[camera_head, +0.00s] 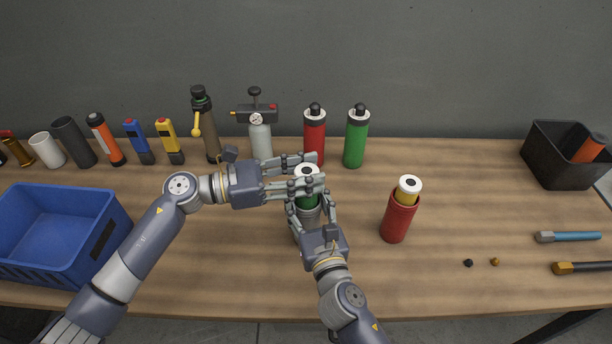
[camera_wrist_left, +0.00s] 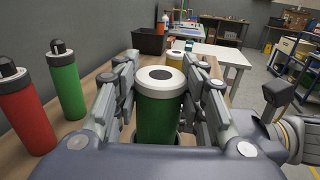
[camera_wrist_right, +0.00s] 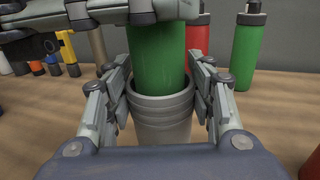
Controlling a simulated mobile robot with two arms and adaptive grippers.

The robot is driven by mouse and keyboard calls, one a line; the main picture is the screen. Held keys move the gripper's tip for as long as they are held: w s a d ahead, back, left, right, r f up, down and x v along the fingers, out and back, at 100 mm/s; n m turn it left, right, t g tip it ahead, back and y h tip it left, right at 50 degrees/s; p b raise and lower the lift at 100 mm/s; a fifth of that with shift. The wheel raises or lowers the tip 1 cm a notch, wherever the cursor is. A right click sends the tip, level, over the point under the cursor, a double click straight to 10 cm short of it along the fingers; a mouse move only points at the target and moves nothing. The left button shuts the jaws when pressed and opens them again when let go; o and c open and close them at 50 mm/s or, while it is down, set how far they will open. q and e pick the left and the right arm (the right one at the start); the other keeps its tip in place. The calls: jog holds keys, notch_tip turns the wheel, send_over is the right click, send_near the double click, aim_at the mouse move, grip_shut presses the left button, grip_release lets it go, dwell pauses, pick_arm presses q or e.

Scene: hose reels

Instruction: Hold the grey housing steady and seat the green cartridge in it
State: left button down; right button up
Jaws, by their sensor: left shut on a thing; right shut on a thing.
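The green cartridge (camera_head: 307,200) with a white top stands upright at the middle of the table, its lower end inside the mouth of the grey housing (camera_wrist_right: 162,117). My left gripper (camera_head: 308,182) is shut on the cartridge near its white top, which also shows between the fingers in the left wrist view (camera_wrist_left: 160,82). My right gripper (camera_head: 312,212) is shut around the housing from the front, fingers on both its sides (camera_wrist_right: 160,100). Most of the housing is hidden in the head view. How deep the cartridge sits cannot be seen.
A red housing with a yellow cartridge (camera_head: 401,212) stands to the right. A red bottle (camera_head: 315,138) and a green bottle (camera_head: 356,138) stand behind. A blue bin (camera_head: 100,215) is at left, a black bin (camera_head: 548,165) at far right. Two small caps (camera_head: 468,263) lie front right.

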pick_arm(q)
jog(key=shift+f, duration=0.45)
jog(key=shift+f, duration=0.1)
jog(key=shift+f, duration=0.55)
jog(key=c, duration=1)
grip_release()
jog(key=shift+r, duration=0.15)
jog(key=v, duration=1.2)
jog(key=shift+r, duration=0.5)
